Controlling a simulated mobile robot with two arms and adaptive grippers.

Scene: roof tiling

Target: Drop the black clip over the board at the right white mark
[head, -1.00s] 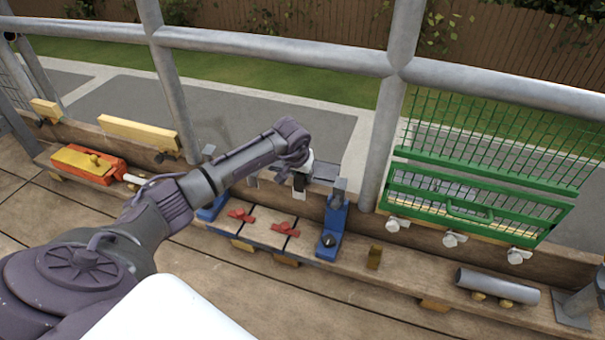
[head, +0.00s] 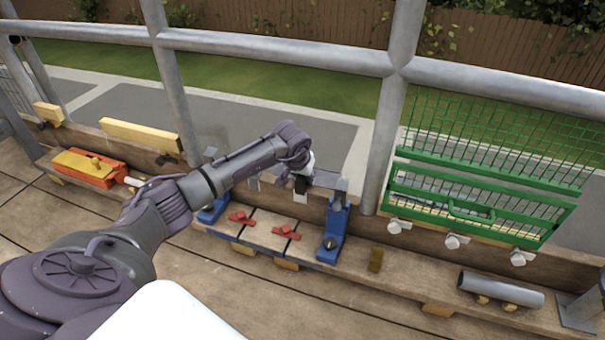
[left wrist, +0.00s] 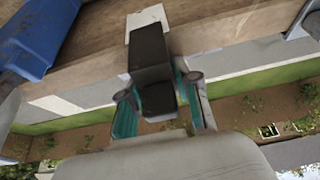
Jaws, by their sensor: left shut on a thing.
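My left gripper (head: 305,172) is shut on the black clip (head: 301,185) at the top edge of the upright wooden board (head: 400,235). In the left wrist view, the black clip (left wrist: 150,60) sits between the teal fingers of the left gripper (left wrist: 158,90). Its far end overlaps the white mark (left wrist: 145,20) on the board. In the head view the right white mark (head: 300,198) shows just below the clip. I cannot tell whether the clip touches the board or straddles it. My right gripper is not in view.
A blue clamp (head: 333,232) stands right of the clip. Tiles with red pieces (head: 285,231) lie in front. A green mesh gate (head: 470,208) and a metal post (head: 384,140) are to the right. An orange and yellow tool (head: 88,167) lies left, a grey tube (head: 500,290) right.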

